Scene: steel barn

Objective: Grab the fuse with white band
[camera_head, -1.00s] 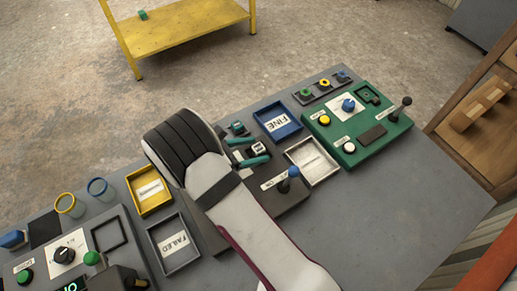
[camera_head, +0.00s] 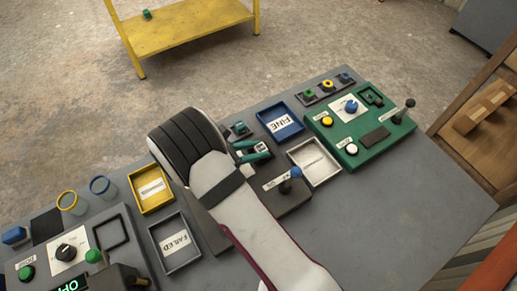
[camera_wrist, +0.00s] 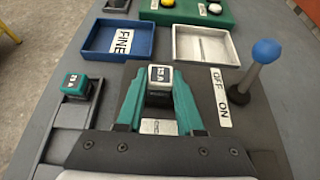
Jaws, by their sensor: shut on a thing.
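A small dark fuse with a pale band and a printed label on top (camera_wrist: 159,82) stands between my gripper's teal fingers in the wrist view. My gripper (camera_wrist: 158,92) is shut on it, one finger on each side. In the head view my gripper (camera_head: 254,151) is at the dark OFF/ON unit, and the fuse is partly hidden there by the fingers. A second, teal-topped fuse (camera_wrist: 77,85) sits in a dark rack to the left. Whether the held fuse is still seated cannot be told.
The blue FINE tray (camera_head: 281,136) and a grey-rimmed tray (camera_head: 335,179) lie beyond the unit. A blue-knobbed lever (camera_wrist: 262,65) rises close at right. A green panel (camera_head: 385,146) is farther right. Yellow (camera_head: 138,204) and FAILED (camera_head: 154,248) trays lie left. The right tabletop is clear.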

